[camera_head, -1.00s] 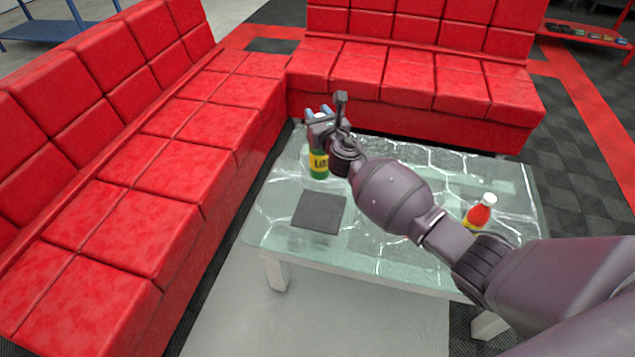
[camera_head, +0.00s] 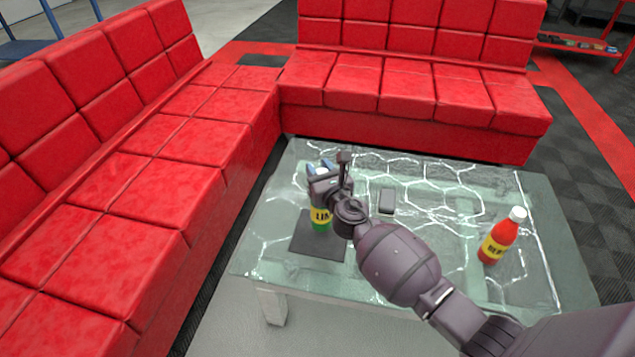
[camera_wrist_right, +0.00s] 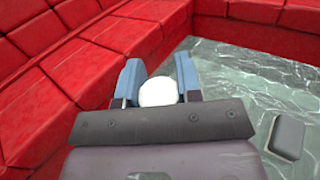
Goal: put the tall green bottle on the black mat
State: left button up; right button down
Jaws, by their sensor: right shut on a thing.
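The green bottle (camera_head: 320,218) has a yellow label, and my right gripper covers its upper part. My right gripper (camera_head: 319,169) is shut on it near the top. In the right wrist view the bottle's white cap (camera_wrist_right: 158,92) shows between the two blue fingers. The black mat (camera_head: 318,247) lies flat on the glass table. In the head view the bottle's lower end overlaps the far part of the mat. I cannot tell whether it touches the mat or hangs just above it. My left gripper is not in view.
A red bottle (camera_head: 499,237) with a white cap stands on the right of the glass table (camera_head: 450,205). A small dark box (camera_head: 387,201) lies near the middle; it also shows in the wrist view (camera_wrist_right: 286,137). Red sofas (camera_head: 415,120) border the table's back and left.

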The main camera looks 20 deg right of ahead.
notch_tip(320, 180, down, 4)
jog(key=shift+s+f+b, duration=0.1)
jog(key=shift+b, duration=0.95)
jog(key=shift+f, duration=0.2)
jog(key=shift+r, duration=0.35)
jog(key=shift+f, duration=0.2)
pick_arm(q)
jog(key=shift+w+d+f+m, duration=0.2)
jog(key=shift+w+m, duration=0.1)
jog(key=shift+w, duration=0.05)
pick_arm(e)
jog(key=c, duration=0.8)
grip_release()
jog(key=shift+r, duration=0.25)
pick_arm(q)
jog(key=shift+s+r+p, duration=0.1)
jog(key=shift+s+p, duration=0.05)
jog(key=shift+p, duration=0.35)
pick_arm(e)
jog(key=s, duration=1.2)
jog(key=shift+d+f, duration=0.1)
jog(key=shift+d, duration=0.1)
